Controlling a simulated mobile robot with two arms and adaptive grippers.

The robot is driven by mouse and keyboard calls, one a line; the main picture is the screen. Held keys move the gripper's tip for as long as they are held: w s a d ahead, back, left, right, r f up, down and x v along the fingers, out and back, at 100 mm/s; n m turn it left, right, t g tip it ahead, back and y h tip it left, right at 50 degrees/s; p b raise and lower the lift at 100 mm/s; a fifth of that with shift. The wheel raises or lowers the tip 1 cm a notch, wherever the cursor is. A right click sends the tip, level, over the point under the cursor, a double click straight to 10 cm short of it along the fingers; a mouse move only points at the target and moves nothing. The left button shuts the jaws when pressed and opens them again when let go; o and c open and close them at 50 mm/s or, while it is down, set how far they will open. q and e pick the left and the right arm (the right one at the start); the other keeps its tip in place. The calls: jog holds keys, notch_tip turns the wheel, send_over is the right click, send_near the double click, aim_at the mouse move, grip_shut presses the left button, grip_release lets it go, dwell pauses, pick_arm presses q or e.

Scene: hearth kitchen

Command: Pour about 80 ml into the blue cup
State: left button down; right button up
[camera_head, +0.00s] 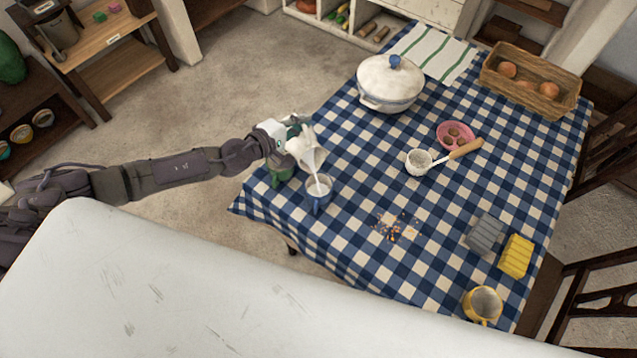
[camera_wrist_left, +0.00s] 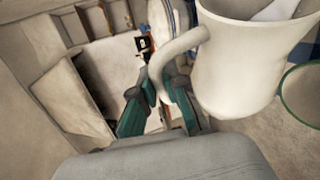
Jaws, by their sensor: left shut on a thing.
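My left gripper (camera_head: 294,132) is shut on the handle of a white jug (camera_head: 309,152). In the left wrist view its teal fingers (camera_wrist_left: 158,92) close around the handle, and the jug (camera_wrist_left: 245,65) fills the upper right. The jug is tilted, with its mouth above the blue cup (camera_head: 316,203). A thin white stream runs from the jug down into the cup, and white liquid shows inside the cup. The blue cup stands upright near the table's left corner; its exact level is hard to tell. My right gripper is not in view.
A green cup (camera_head: 282,177) stands just left of the blue cup, close under my gripper. A white lidded pot (camera_head: 390,83), a pink bowl (camera_head: 441,131), a small white pot (camera_head: 419,163), crumbs (camera_head: 397,226), sponges and a yellow mug (camera_head: 483,305) share the checked table.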

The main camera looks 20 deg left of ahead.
pick_arm(q)
jog(key=shift+d+r, duration=0.1)
jog(key=w+a+n+b, duration=0.1)
jog(key=w+a+b, duration=0.1)
jog(key=shift+w+a+g, duration=0.25)
jog(key=shift+a+g, duration=0.05)
jog(key=shift+a, duration=0.05)
jog(key=shift+w+a+r+n+g, duration=0.3)
jog(key=shift+n+g, duration=0.1)
jog(key=shift+n, duration=0.2)
jog(key=shift+w+a+f+h, duration=0.2)
jog(key=shift+w+a+h, duration=0.1)
jog(key=shift+h, duration=0.1)
jog(key=shift+w+a+n+g, duration=0.3)
jog(key=shift+n+g, duration=0.1)
jog(key=shift+n, duration=0.3)
jog(key=shift+r, duration=0.4)
jog(key=shift+w+a+h, duration=0.1)
jog(key=shift+w+h, duration=0.05)
jog(key=shift+h, duration=0.15)
jog(key=shift+n, duration=0.3)
